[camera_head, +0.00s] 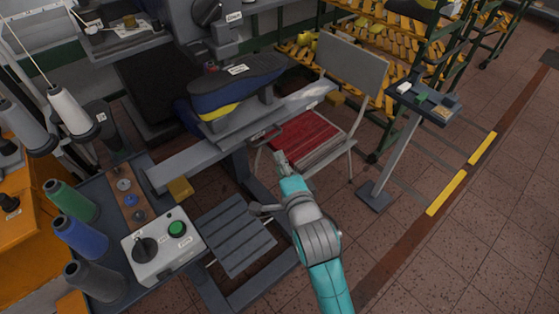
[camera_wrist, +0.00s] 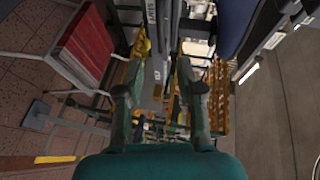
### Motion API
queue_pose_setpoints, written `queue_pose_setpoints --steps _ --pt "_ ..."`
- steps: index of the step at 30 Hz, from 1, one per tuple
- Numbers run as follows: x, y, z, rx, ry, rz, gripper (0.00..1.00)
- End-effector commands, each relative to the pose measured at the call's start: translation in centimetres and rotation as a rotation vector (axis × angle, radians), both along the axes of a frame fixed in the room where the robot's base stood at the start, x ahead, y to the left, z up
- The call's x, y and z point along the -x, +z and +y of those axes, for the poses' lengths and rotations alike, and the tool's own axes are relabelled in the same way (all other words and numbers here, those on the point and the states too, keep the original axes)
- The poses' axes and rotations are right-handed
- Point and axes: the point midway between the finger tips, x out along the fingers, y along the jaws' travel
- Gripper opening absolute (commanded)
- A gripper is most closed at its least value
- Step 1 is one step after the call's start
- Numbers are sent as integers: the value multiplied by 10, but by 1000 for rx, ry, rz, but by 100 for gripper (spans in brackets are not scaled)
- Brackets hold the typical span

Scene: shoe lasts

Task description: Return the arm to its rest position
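My teal arm (camera_head: 325,265) reaches up from the bottom of the head view. My gripper (camera_head: 280,158) is at its far end, in front of the red-seated chair (camera_head: 305,138), and looks small there. In the wrist view my gripper (camera_wrist: 161,65) shows two dark fingers, spread apart with a clear gap. Nothing is held between them; only the background shows through. Yellow shoe lasts (camera_head: 302,38) sit on the rack at the back, well away from my gripper.
A sewing-type machine bench with a control box (camera_head: 162,247) and thread spools (camera_head: 80,236) stands at left. A grey pedal plate (camera_head: 236,235) lies beside my arm. A small stand (camera_head: 424,102) is at right. The tiled floor (camera_head: 480,245) at lower right is clear.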

Motion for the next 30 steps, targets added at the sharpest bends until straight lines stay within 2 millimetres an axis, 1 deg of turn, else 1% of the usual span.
queue_pose_setpoints --steps 12,14,17,20,24,29,30 --pt "0 -1 0 1 0 0 37" --pt "2 -3 -1 8 0 0 37" --pt "12 -14 -9 45 3 -3 37" --pt "31 -33 -22 118 8 -11 37" --pt "69 -61 -44 256 21 -30 37" --pt "115 -85 -67 414 37 -52 37" --pt "128 -90 -72 452 41 -57 37"
